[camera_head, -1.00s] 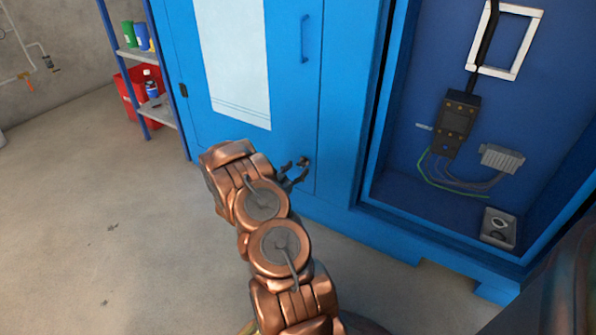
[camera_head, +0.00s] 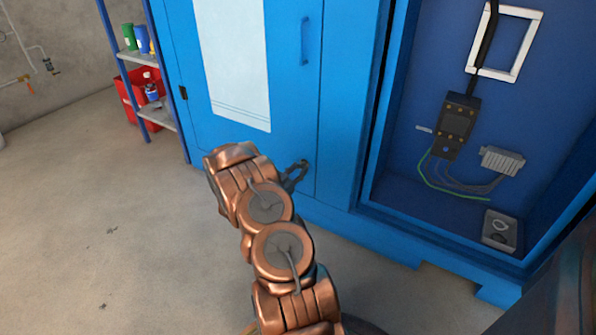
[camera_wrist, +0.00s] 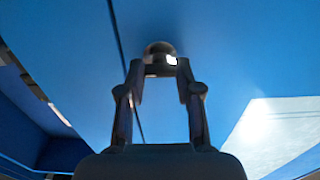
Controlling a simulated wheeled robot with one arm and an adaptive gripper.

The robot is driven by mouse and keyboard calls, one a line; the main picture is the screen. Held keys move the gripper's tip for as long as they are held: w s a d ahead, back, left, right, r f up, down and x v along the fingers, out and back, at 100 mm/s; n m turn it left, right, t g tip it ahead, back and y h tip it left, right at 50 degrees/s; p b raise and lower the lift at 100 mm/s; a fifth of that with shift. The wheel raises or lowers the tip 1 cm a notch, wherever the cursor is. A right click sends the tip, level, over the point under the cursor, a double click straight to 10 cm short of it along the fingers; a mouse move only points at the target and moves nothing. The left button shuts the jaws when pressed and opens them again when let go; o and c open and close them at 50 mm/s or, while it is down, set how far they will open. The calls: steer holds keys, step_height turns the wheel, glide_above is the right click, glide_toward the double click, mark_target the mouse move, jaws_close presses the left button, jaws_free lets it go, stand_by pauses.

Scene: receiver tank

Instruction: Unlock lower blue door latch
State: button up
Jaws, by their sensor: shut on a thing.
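The blue door (camera_head: 290,100) of the cabinet is shut, with a pale panel on its front. The lower latch (camera_wrist: 160,48) is a small dark rounded knob on the door, seen between my fingertips in the wrist view. My gripper (camera_head: 298,172) is at the lower right part of this door, close to the door's right edge. In the wrist view my gripper (camera_wrist: 161,69) has its two fingers on either side of the latch and is shut on it. The fingers partly hide the latch, so its exact turn cannot be told.
A vertical blue handle (camera_head: 305,45) is higher on the same door. The open bay (camera_head: 400,165) to the right holds a dark device (camera_head: 456,125) with wires. A shelf (camera_head: 150,95) with a red bin (camera_head: 130,90) stands at left. The floor (camera_head: 100,220) at left is clear.

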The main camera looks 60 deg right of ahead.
jaws_close()
